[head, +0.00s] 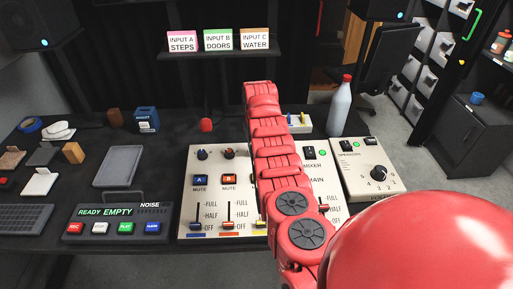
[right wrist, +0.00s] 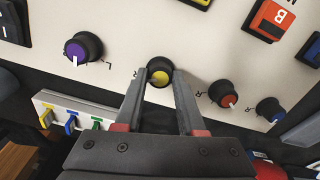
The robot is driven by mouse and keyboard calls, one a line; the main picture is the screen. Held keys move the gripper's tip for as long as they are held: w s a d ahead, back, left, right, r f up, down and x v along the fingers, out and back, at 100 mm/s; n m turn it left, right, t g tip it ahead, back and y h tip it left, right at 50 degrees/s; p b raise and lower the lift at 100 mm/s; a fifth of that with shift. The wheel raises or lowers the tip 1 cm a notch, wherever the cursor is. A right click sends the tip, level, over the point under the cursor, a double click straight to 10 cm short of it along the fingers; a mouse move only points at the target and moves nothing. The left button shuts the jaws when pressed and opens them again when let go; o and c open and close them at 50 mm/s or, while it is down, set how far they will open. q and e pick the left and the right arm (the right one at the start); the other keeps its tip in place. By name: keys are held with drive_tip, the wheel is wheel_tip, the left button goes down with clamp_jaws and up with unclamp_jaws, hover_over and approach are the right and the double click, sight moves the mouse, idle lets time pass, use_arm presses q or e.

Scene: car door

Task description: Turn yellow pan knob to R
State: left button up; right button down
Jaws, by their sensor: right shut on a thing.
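The yellow pan knob (right wrist: 160,78) shows in the right wrist view as a dark round knob with a yellow cap, on the cream mixer panel (right wrist: 130,45). My right gripper (right wrist: 160,72) is shut on this knob, one finger on each side. The direction of its pointer is hard to make out. In the head view my red right arm crosses the mixer (head: 208,182) and hides the yellow knob and the gripper. My left gripper is in neither view.
A purple knob (right wrist: 83,48) is left of the yellow one in the right wrist view; a red knob (right wrist: 223,94) and a blue knob (right wrist: 270,108) are to the right. A bottle (head: 340,106) and a speaker control box (head: 366,172) stand right of my arm.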

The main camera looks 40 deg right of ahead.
drive_tip(key=c, duration=0.5)
unclamp_jaws()
wheel_tip(320, 180, up, 17)
drive_tip(key=s+a+b, duration=0.1)
drive_tip(key=b, duration=0.1)
drive_tip(key=shift+s+r, duration=0.15)
drive_tip(key=shift+s, duration=0.1)
